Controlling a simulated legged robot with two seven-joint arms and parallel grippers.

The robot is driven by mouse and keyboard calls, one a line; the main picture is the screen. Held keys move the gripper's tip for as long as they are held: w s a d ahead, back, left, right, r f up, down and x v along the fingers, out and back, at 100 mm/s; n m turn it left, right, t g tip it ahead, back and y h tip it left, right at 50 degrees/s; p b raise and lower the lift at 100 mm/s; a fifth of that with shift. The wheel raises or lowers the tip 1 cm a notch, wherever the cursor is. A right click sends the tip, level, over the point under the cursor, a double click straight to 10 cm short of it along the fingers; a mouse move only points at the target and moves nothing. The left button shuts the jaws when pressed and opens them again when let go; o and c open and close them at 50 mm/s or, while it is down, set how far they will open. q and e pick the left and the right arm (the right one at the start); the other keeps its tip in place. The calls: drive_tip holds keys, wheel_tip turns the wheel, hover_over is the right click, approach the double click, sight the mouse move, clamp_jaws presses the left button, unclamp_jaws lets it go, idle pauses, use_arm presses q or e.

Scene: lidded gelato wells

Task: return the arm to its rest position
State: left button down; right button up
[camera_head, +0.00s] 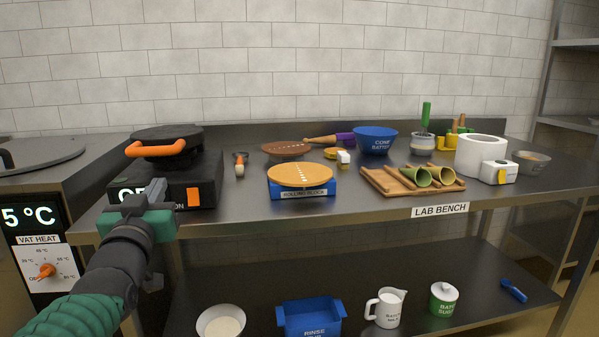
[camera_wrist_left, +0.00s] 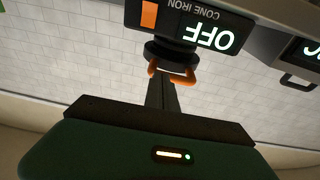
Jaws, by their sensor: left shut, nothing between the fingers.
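My left arm comes in from the lower left in the head view, with its green and dark left gripper (camera_head: 134,199) in front of the cone iron (camera_head: 185,180) at the bench's left front edge. In the left wrist view the fingers (camera_wrist_left: 161,92) are together with nothing between them. The cone iron (camera_wrist_left: 190,28) appears upside down there, with its lit "OFF" display, orange switch and orange handle beyond the fingertips. In the head view the gripper hides part of the iron's display. My right gripper is in neither view.
The lab bench (camera_head: 400,207) holds a rolling block (camera_head: 303,190), a wooden cone rack (camera_head: 390,186), a blue bowl (camera_head: 375,140) and a white round device (camera_head: 480,155). The vat (camera_head: 40,155) with its heat dial stands left. A lower shelf holds a rinse tub (camera_head: 310,318) and a jug (camera_head: 387,308).

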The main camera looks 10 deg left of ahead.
use_arm(q)
drive_tip(key=s+d+f+m+g+h+p, duration=0.15)
drive_tip(key=d+f+g, duration=0.25)
drive_tip(key=f, duration=1.1)
drive_tip(key=s+d+f+g+h, duration=0.2)
drive_tip(key=d+f+g+h, duration=0.15)
drive_tip(key=f, duration=1.05)
drive_tip(key=s+d+f+m+g+p, duration=0.1)
drive_tip(key=s+d+f+g, duration=0.3)
drive_tip(key=s+f, duration=0.5)
drive_tip(key=s+d+f+m+g, duration=0.1)
drive_tip(key=s+d+f+g, duration=0.3)
drive_tip(key=s+f, duration=0.5)
wheel_tip(320, 180, up, 40)
drive_tip(key=a+p, duration=0.1)
drive_tip(key=p, duration=3.7)
drive_tip(key=shift+s+f+g, duration=0.2)
drive_tip(key=shift+s+g, duration=0.2)
drive_tip(key=shift+g, duration=0.05)
drive_tip(key=shift+a, duration=0.1)
